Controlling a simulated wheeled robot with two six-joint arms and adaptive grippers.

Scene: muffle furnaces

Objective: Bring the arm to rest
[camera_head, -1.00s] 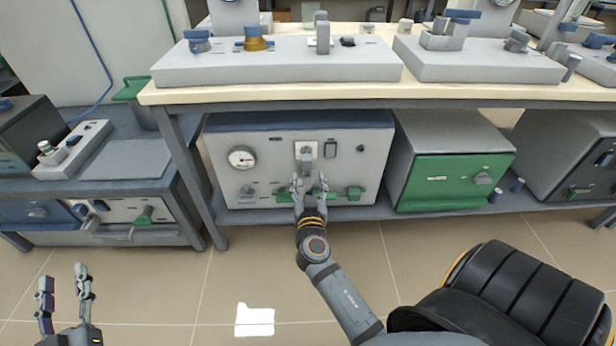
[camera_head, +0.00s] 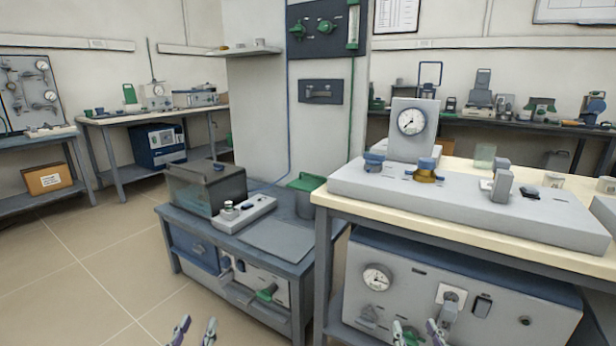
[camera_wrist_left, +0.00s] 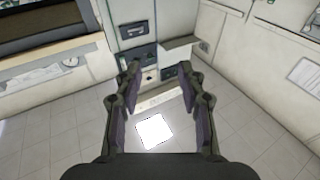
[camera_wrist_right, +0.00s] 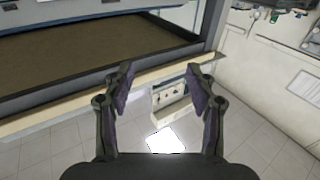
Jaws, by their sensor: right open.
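My left gripper (camera_head: 195,331) shows only its fingertips at the bottom edge of the head view. In the left wrist view its fingers (camera_wrist_left: 158,75) stand apart with nothing between them. My right gripper (camera_head: 420,334) shows its fingertips at the bottom edge, in front of the gauge-fitted furnace (camera_head: 462,300). In the right wrist view its fingers (camera_wrist_right: 159,80) are spread and empty. The head view does not show whether the right fingertips touch the furnace. Both arms behind the grippers are out of the head view.
A pale-topped bench (camera_head: 450,228) bears a grey instrument panel (camera_head: 460,195) above the furnace. A lower dark bench (camera_head: 290,252) with a smoky box (camera_head: 205,186) stands left of it. Open tiled floor (camera_head: 75,270) lies at left. A white floor patch (camera_wrist_left: 154,131) shows in the left wrist view.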

